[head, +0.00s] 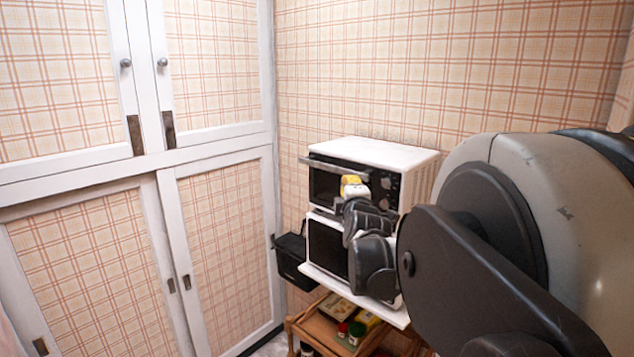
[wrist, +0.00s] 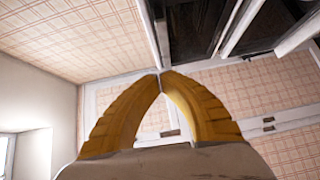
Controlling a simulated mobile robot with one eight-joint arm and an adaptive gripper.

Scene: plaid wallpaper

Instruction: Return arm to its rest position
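My gripper (head: 352,182) shows in the head view in front of the upper oven, with its yellow fingers raised. My arm reaches from the right side of the picture toward the oven. In the wrist view the two yellow fingers of my gripper (wrist: 160,75) curve together and meet at their tips. Nothing shows between them. The gap to the oven front cannot be judged exactly.
A white toaster oven (head: 395,151) stands above a second white appliance (head: 327,247) on a wooden cart (head: 306,339). A black box (head: 293,262) sits left of it. Jars and packets lie on the cart's lower shelf. Plaid cabinets (head: 225,240) fill the left.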

